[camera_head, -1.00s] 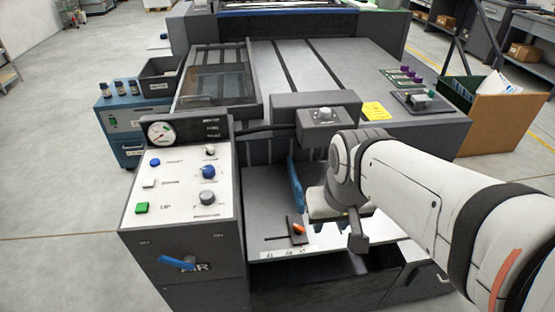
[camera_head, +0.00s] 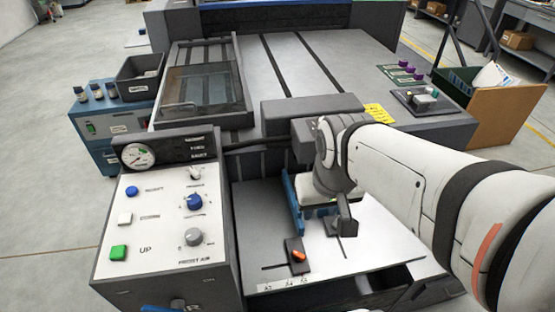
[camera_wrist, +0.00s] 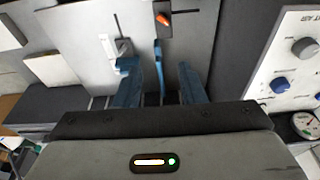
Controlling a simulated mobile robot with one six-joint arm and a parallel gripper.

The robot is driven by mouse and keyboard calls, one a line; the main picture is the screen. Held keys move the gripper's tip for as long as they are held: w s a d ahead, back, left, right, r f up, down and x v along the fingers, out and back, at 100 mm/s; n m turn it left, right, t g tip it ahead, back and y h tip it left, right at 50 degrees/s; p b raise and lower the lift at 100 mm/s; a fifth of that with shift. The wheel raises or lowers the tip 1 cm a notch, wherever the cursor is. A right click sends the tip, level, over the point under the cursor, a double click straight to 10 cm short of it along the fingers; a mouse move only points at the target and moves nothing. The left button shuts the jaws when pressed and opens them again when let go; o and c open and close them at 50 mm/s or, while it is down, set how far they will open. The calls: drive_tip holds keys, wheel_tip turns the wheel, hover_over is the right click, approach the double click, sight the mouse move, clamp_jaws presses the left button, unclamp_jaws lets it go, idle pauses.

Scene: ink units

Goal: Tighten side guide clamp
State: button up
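The side guide clamp shows as an orange knob (camera_head: 299,256) on a small dark block (camera_head: 292,244) on the grey feed board (camera_head: 262,222). In the wrist view the orange knob (camera_wrist: 163,18) is near the top edge, and a blue strip (camera_wrist: 158,65) runs down from near its block. My gripper (camera_wrist: 157,64) is open, its two blue fingers spread either side of the strip with a gap to each. The knob lies beyond the fingertips, apart from them. In the head view my wrist hides most of the fingers; a blue upright part beside it cannot be clearly assigned.
A control panel (camera_head: 165,218) with buttons, knobs and a gauge (camera_head: 138,155) stands left of the feed board. A dark housing (camera_head: 310,110) sits behind my wrist. A grey and white fitting (camera_wrist: 115,47) lies left of the strip. The board's front left is clear.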

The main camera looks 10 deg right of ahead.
drive_tip(key=shift+w+a+r, duration=0.1)
drive_tip(key=shift+w+a, duration=0.05)
drive_tip(key=shift+w, duration=0.05)
drive_tip(key=n+g+h+b, duration=0.3)
drive_tip(key=n+g+b, duration=0.45)
drive_tip(key=b, duration=0.65)
approach(299, 254)
drive_tip(key=s+f+n+t, duration=0.1)
drive_tip(key=s+n+t, duration=0.1)
drive_tip(key=b+x, duration=0.1)
drive_tip(key=x, duration=0.6)
drive_tip(key=shift+r, duration=0.1)
